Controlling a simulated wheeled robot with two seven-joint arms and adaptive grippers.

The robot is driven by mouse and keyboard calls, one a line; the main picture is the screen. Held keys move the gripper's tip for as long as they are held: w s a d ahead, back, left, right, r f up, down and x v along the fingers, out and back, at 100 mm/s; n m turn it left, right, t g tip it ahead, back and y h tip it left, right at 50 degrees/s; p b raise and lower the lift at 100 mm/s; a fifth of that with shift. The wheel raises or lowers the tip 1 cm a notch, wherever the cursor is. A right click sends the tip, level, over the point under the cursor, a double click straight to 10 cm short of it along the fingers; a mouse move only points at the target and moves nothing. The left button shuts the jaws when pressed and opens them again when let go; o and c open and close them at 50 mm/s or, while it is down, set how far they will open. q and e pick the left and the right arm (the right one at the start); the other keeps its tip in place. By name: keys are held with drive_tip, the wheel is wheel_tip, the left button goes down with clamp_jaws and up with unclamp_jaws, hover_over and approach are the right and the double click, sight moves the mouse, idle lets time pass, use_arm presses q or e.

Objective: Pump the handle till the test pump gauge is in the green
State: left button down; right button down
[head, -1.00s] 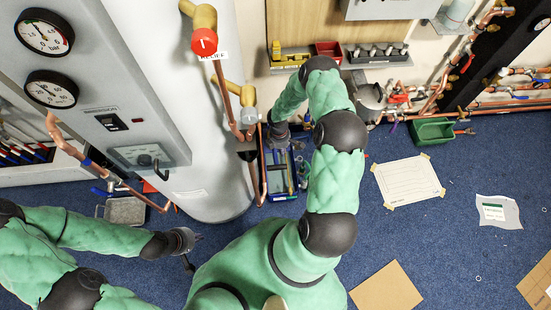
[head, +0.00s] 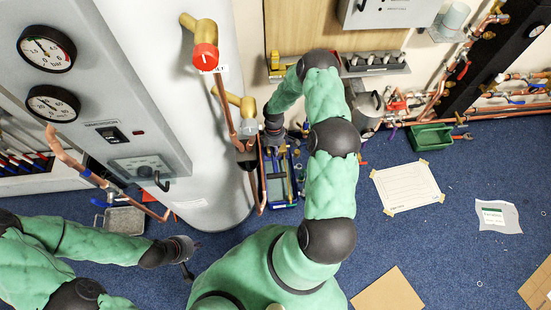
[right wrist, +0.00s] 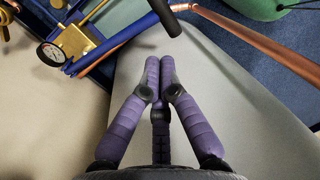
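The test pump sits in a blue tray (head: 281,203) on the carpet beside the grey cylinder. The right wrist view shows its small white-faced gauge (right wrist: 49,54) and brass block (right wrist: 76,40) at upper left; the needle and coloured zones are too small to read. A black bar (right wrist: 160,17), looking like the pump handle's grip, lies just beyond my right fingertips, apart from them. My right gripper (right wrist: 160,60) has its purple fingers drawn together with nothing visible between them. In the head view it is above the tray (head: 274,135). My left gripper (head: 187,255) is low at left, away from the pump; its fingers are unclear.
The grey cylinder (head: 200,130) with copper pipes (head: 226,100) stands close to my right gripper. A panel with two large gauges (head: 46,48) is at left. A green bin (head: 431,137) and taped paper (head: 407,187) lie to the right on open blue carpet.

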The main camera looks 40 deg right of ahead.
sight(276, 173)
drive_tip(key=f+b, duration=0.1)
drive_tip(key=f, duration=0.3)
drive_tip(key=s+a+f+b, duration=0.1)
drive_tip(key=f+b, duration=0.1)
drive_tip(key=f, duration=0.2)
drive_tip(key=s+f+b, duration=0.1)
drive_tip(key=f, duration=0.3)
drive_tip(key=shift+s+a+f, duration=0.1)
drive_tip(key=shift+a+f, duration=0.05)
drive_tip(key=shift+f, duration=0.2)
drive_tip(key=shift+f, duration=0.1)
